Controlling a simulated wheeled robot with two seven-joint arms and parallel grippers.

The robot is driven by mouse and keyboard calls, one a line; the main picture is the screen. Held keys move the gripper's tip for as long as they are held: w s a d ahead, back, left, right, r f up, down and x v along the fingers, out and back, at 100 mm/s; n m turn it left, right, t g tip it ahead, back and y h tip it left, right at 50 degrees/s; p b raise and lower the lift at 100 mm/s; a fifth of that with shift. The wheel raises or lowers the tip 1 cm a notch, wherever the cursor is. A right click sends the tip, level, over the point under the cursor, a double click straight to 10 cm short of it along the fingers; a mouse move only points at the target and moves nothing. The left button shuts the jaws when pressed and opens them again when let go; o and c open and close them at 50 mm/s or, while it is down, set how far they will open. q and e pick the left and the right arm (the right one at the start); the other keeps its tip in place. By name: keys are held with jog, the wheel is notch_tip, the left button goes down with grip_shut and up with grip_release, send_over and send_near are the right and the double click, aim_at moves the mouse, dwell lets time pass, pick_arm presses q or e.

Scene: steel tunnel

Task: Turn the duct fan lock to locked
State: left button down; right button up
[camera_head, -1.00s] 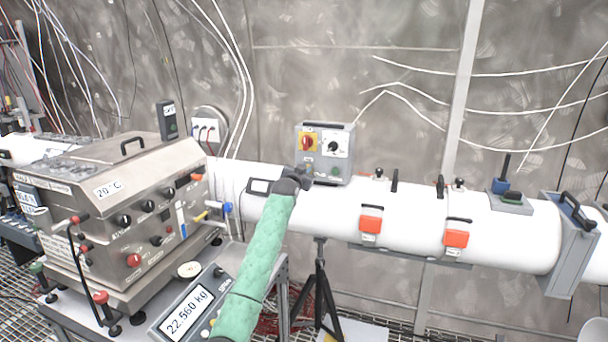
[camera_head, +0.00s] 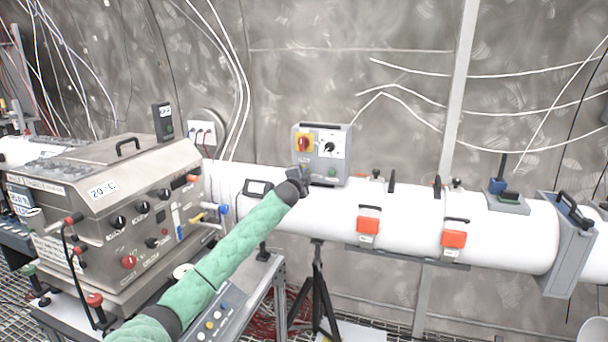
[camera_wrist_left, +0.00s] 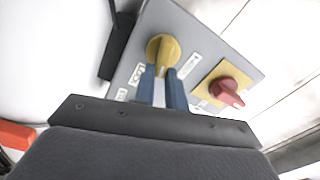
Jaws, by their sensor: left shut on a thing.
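The duct fan's grey control box (camera_head: 342,166) stands on the white duct (camera_head: 330,212). It carries a red knob (camera_head: 304,143) on a yellow plate and a black knob (camera_head: 330,147) on a white plate. My left gripper (camera_wrist_left: 164,78) is shut on the yellow knob, one blue finger on each side. In the head view my gripper (camera_head: 304,178) hides the lock. My right gripper is out of view.
A steel instrument (camera_head: 115,215) stands on a cart at the left. Red-and-white latches (camera_head: 368,220) and a black handle (camera_head: 392,182) are on the duct right of the box. A black tripod (camera_head: 318,285) stands below. The wall above the box is clear.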

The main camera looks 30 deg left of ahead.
pick_arm(q)
jog(key=shift+d+f+m+p, duration=0.15)
jog(key=shift+f+m, duration=0.1)
jog(key=shift+m, duration=0.7)
jog(key=shift+f+m+p, duration=0.15)
jog(key=shift+f+m, duration=0.1)
jog(key=shift+m, duration=0.7)
jog(key=c, duration=1.4)
grip_release()
jog(key=shift+c, duration=0.2)
jog(key=shift+r, duration=0.1)
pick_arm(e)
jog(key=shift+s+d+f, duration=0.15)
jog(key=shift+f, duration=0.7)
pick_arm(q)
jog(key=shift+s, duration=0.1)
